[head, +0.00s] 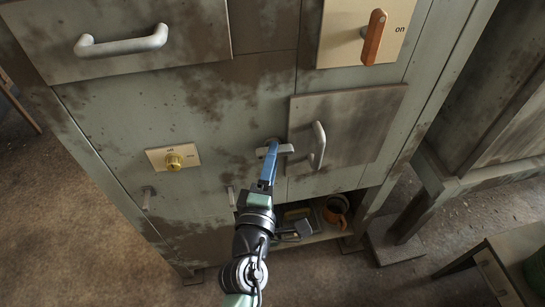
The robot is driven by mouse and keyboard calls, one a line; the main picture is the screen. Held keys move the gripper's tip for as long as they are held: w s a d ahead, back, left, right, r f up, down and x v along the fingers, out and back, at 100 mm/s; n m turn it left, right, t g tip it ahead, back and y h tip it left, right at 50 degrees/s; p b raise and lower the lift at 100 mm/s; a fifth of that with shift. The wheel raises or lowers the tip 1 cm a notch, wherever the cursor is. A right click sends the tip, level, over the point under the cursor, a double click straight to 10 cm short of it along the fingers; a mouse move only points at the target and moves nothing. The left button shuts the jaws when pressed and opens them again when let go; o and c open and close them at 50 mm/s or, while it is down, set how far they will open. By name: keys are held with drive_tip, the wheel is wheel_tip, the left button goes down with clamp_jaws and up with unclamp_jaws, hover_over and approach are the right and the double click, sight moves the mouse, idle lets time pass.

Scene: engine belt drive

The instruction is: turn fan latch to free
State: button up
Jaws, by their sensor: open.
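A small grey latch (287,150) sits on the worn grey-green cabinet front, just left of a small door. Its bar looks roughly level; no label shows by it. My gripper (268,157) reaches up from below with its blue fingers at the latch. The fingers are open and overlap part of the latch in the head view. I cannot tell whether they touch it or have it between them. The small door (365,115) with a curved grey handle (318,145) looks closed.
An orange lever (374,37) on a panel marked "on" is at upper right. A drawer handle (121,43) juts out at upper left. An open shelf below holds an orange-brown pot (335,209). A low table (500,265) stands at lower right.

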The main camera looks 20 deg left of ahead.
drive_tip(key=shift+w, duration=0.3)
clamp_jaws()
